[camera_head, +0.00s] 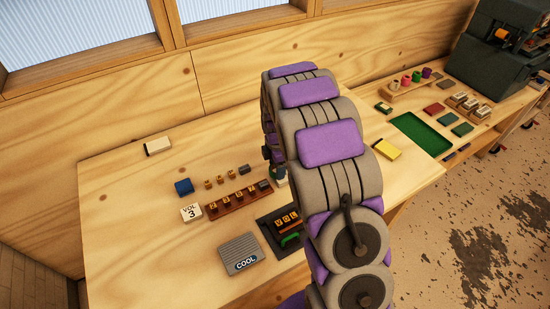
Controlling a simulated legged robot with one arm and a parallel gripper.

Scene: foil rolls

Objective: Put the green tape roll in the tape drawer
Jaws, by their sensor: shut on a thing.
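My arm arches across the middle of the view and hides most of my gripper (276,166), which is low over the table beside the brown rack. A small green piece (273,173) shows at its tip; it looks like the green tape roll, and my gripper is shut on it. Most of the roll is hidden. I cannot make out a tape drawer; the arm covers part of the table and its front edge.
A brown rack (240,201) of brass type, a black tray (283,229) with orange letters and a grey COOL plate (241,253) lie near my gripper. A blue roll (184,187) stands left. Coloured spools (411,79) and a green mat (420,133) are on the right.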

